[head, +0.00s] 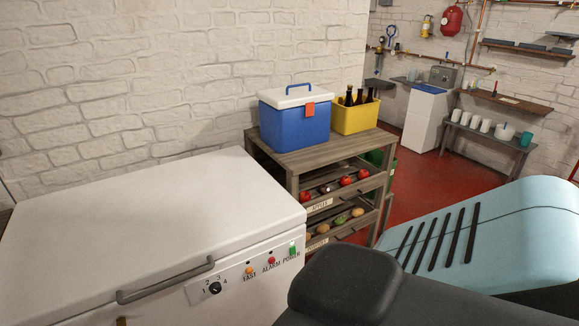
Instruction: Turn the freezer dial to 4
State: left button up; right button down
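The white chest freezer (140,215) stands at the left with its lid shut. Its small round black dial (215,288) is on the front panel, right of the grey lid handle (165,280). The numbers 1, 2, 3 and 4 are printed around the dial. The dial is too small to read its setting for sure. Neither of my grippers shows in the head view.
Right of the dial are an orange FAST light (249,270), a red ALARM light (271,260) and a green POWER switch (293,249). A wooden rack (285,157) holds a blue cooler (295,125) and a yellow crate (355,118). Red floor (425,190) shows behind.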

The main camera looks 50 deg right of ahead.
aim_at(215, 288)
jog(key=z, duration=1.4)
